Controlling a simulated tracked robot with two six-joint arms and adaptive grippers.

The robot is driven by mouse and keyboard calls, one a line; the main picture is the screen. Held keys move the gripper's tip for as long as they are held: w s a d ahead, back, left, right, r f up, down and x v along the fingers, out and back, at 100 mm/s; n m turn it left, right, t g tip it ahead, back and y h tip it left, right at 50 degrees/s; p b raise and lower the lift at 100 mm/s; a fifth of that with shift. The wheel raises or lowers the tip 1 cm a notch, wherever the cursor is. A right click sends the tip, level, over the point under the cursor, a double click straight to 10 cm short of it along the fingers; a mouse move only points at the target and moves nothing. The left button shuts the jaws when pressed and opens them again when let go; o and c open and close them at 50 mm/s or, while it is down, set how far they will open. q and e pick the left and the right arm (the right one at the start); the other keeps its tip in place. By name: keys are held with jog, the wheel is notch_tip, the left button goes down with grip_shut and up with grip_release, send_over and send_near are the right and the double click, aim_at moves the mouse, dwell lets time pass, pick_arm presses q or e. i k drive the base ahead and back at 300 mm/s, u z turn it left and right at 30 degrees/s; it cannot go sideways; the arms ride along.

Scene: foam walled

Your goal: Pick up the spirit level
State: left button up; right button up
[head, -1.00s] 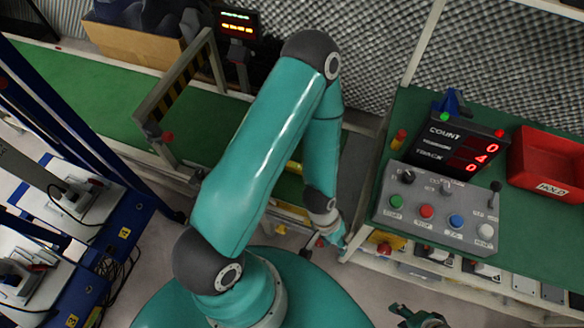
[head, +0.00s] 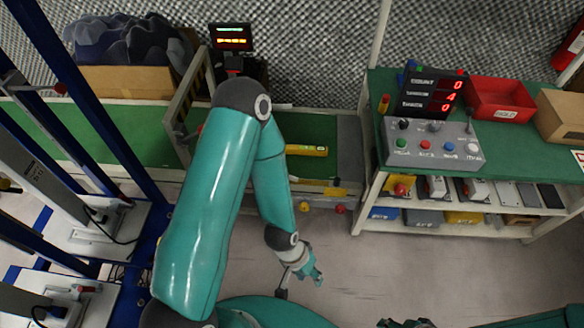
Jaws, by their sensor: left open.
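The spirit level is a yellow bar (head: 307,150) lying on the green conveyor belt, partly hidden at its left end behind my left arm. My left gripper (head: 302,284) is open and empty. It hangs over the grey floor in front of the conveyor, below the yellow bar in the picture and well apart from it. A small part of my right gripper (head: 404,323) shows at the bottom edge; its jaws cannot be made out.
The conveyor (head: 145,128) has a metal frame arching over it. On the right, a green workbench (head: 520,145) carries a control box (head: 430,147), a counter display (head: 430,95), a red bin (head: 500,98) and a cardboard box (head: 562,115). Blue uprights stand left. The floor ahead is clear.

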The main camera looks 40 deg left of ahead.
aim_at(293, 150)
jog(key=u, duration=0.25)
jog(key=i, duration=0.45)
jog(key=u, duration=0.8)
jog(key=i, duration=0.8)
jog(key=u, duration=0.4)
jog(key=k, duration=0.8)
jog(key=u, duration=0.2)
jog(key=i, duration=0.85)
jog(key=z, duration=0.1)
